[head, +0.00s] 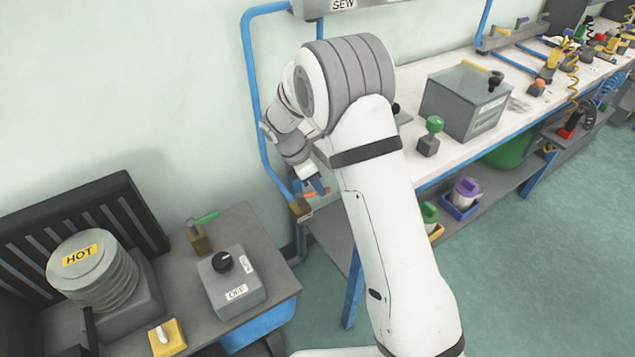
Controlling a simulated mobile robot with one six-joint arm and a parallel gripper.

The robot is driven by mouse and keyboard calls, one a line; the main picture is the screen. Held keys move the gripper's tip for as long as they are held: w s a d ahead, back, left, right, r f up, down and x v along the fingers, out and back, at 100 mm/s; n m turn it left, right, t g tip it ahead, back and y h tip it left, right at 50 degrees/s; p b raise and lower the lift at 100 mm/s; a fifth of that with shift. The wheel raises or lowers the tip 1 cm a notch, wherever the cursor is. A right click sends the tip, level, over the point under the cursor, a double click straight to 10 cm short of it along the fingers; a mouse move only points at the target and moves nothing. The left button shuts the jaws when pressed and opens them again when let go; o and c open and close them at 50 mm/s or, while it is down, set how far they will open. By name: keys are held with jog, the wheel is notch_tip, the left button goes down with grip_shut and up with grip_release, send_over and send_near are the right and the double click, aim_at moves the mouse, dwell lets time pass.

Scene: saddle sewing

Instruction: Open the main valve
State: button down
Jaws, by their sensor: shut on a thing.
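A brass valve block (299,209) with an orange lever (314,194) sits by the lower end of the blue pipe, left of the workbench. No label shows on it, but it looks like the main valve. My gripper (318,187) reaches down from the wall side of the bench and is shut on the orange lever. The contact is small in the picture, and my arm partly hides the area. A second brass valve (198,238) with a green lever (205,218) stands at the back of the grey side table, apart from my gripper.
The side table (240,217) holds a grey control box (232,283) marked OFF with a black knob and a yellow switch (167,337). Left is a ribbed cylinder (95,270) labelled HOT. The workbench (410,165) carries a grey box (465,100) and a green-knobbed block (430,140). Floor at right is clear.

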jog(key=c, duration=1.4)
grip_release()
jog(key=shift+w, duration=0.1)
jog(key=shift+p+v, duration=0.35)
jog(key=shift+v, duration=3.6)
